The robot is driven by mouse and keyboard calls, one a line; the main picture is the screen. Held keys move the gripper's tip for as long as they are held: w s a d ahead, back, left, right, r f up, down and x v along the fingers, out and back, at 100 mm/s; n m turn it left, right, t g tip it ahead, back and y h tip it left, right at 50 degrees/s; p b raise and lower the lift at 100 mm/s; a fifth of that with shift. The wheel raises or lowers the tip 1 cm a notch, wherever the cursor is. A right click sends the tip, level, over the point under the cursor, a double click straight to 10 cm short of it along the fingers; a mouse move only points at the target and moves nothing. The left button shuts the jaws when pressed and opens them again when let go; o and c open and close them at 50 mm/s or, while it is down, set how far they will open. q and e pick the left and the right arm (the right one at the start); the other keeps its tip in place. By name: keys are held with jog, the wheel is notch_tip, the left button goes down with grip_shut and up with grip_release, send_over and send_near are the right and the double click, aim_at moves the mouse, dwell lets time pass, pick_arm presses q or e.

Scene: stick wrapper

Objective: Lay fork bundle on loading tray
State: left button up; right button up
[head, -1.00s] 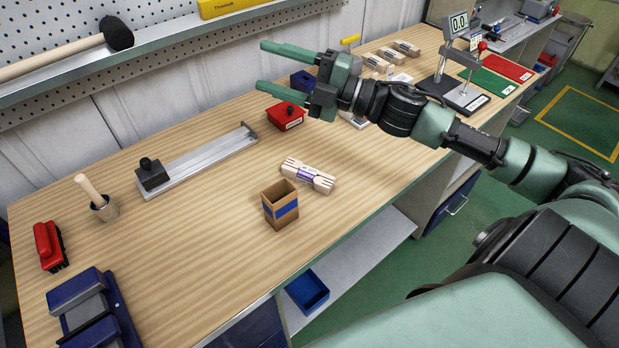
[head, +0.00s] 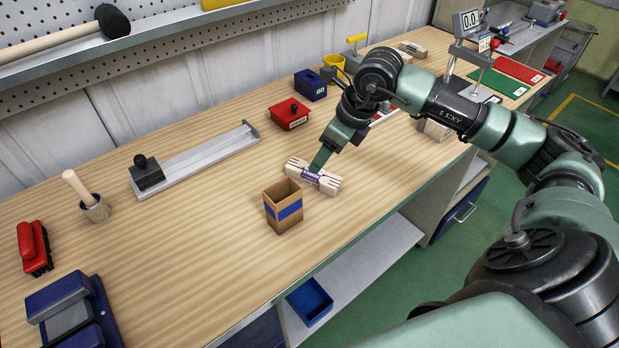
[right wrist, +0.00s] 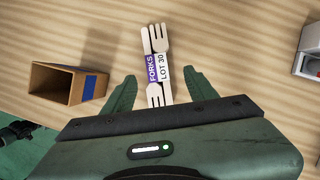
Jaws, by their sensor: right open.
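The fork bundle (head: 328,184), pale wooden forks with a purple-and-white label, lies flat on the bench. In the right wrist view the bundle (right wrist: 158,65) reads "FORKS LOT 30". My right gripper (head: 319,162) is over the bundle, pointing down. In the right wrist view its open fingers (right wrist: 160,85) stand on either side of the bundle, apart from it. A long metal tray (head: 205,160), probably the loading tray, lies farther back to the left, with a black knobbed block (head: 146,175) at its left end. My left gripper is not in view.
An open cardboard box (head: 284,210) with a blue band stands just left of the bundle. A red box (head: 289,115) and a blue box (head: 310,85) stand behind. Bench between box and tray is clear.

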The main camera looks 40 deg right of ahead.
aim_at(313, 176)
jog(key=shift+w+a+f, duration=0.1)
jog(key=shift+w+f, duration=0.1)
jog(key=shift+f, duration=0.3)
jog(key=shift+a+f+p, duration=0.1)
jog(key=shift+f+p, duration=0.15)
jog(key=shift+p, duration=0.05)
jog(key=shift+s+a+f+p, duration=0.15)
jog(key=shift+f+p, duration=0.15)
jog(key=shift+f, duration=0.05)
jog(key=p+x, duration=0.1)
jog(key=x, duration=0.3)
jog(key=shift+f, duration=0.35)
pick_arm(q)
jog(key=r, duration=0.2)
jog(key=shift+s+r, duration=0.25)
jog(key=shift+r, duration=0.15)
pick_arm(e)
jog(key=shift+c, duration=0.4)
grip_shut()
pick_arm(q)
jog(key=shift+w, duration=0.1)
